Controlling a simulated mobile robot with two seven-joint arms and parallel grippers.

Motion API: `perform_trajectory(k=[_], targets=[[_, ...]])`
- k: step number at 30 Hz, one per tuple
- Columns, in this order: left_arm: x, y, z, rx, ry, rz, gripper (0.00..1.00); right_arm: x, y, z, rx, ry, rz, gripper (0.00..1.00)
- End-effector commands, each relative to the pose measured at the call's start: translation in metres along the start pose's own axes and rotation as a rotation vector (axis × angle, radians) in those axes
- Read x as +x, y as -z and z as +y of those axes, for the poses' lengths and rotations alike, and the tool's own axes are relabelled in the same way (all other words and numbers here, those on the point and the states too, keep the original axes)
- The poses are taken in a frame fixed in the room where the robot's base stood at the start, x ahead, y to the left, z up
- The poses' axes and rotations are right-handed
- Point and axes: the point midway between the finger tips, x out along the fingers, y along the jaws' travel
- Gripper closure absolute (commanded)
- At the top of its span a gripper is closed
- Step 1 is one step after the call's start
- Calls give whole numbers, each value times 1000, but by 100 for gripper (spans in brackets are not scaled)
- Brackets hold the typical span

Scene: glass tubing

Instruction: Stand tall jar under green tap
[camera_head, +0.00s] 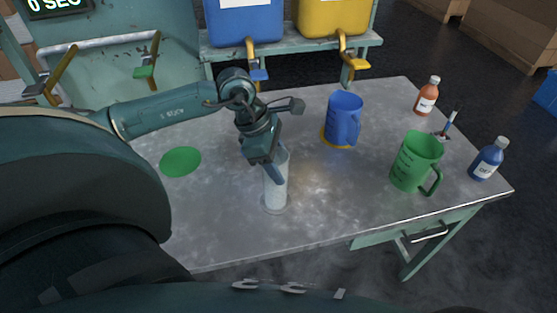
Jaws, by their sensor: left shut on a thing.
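The tall jar (276,192) is a clear, narrow cylinder with a wider foot, at the front middle of the table. My left gripper (275,166) is shut on its upper part from above, and its fingers partly hide the rim. The jar is upright; I cannot tell whether its foot rests on the table or is just above it. The green tap (145,70) is at the back left, above and behind a flat green disc (180,161) on the table. The jar is to the right of and nearer than the disc. My right gripper is not in view.
A blue jug (343,119) stands on a yellow disc, right of my gripper. A green jug (415,162), a blue bottle (487,160) and an orange bottle (427,97) stand further right on the table (330,210). Between jar and green disc the tabletop is clear.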

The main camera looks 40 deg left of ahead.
Motion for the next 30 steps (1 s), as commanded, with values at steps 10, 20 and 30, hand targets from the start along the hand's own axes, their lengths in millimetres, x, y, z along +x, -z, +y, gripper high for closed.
perform_trajectory(k=[10, 20, 30], targets=[[2, 1, 0, 1, 0, 0, 40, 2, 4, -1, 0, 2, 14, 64], [2, 1, 0, 1, 0, 0, 28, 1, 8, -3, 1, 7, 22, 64], [-32, 1, 2, 3, -8, 2, 28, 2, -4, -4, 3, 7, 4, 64]])
